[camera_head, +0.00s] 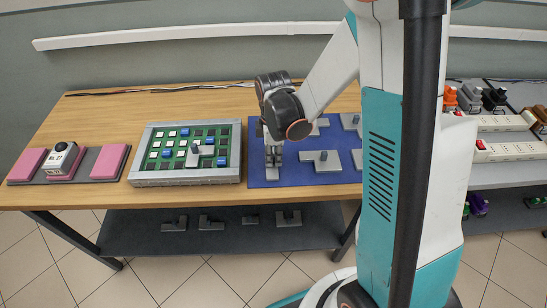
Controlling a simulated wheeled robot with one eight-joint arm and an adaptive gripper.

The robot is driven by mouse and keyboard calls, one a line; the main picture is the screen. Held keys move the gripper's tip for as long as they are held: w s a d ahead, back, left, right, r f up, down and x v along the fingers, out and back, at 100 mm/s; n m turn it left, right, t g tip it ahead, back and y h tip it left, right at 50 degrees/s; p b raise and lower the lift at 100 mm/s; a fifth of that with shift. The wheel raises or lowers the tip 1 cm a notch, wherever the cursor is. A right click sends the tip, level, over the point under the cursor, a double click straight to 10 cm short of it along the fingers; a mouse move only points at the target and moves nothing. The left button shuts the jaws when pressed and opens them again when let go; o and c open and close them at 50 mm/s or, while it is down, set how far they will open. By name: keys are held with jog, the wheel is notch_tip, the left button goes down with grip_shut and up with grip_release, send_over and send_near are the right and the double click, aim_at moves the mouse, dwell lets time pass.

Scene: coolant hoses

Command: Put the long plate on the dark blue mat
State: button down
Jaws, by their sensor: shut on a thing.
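The dark blue mat (295,180) lies on the right part of the wooden table, its right side hidden behind my arm. My gripper (273,153) points down over the mat's left part and is shut on a narrow grey piece, which I take as the long plate (272,174). The plate points toward the front edge of the mat; its far part is hidden by the gripper. It looks to be on or just above the mat; I cannot tell if it touches.
Other grey knobbed plates, including one (327,164) right of the gripper, lie on the mat. Left is a grey tray (185,178) with a green board and white and blue blocks. Pink pads (109,162) lie far left. Grey pieces (289,219) lie on the lower shelf. Power strips (511,151) stand right.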

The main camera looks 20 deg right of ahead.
jog(key=shift+f, duration=0.15)
jog(key=c, duration=1.6)
grip_release()
jog(key=shift+o, duration=0.2)
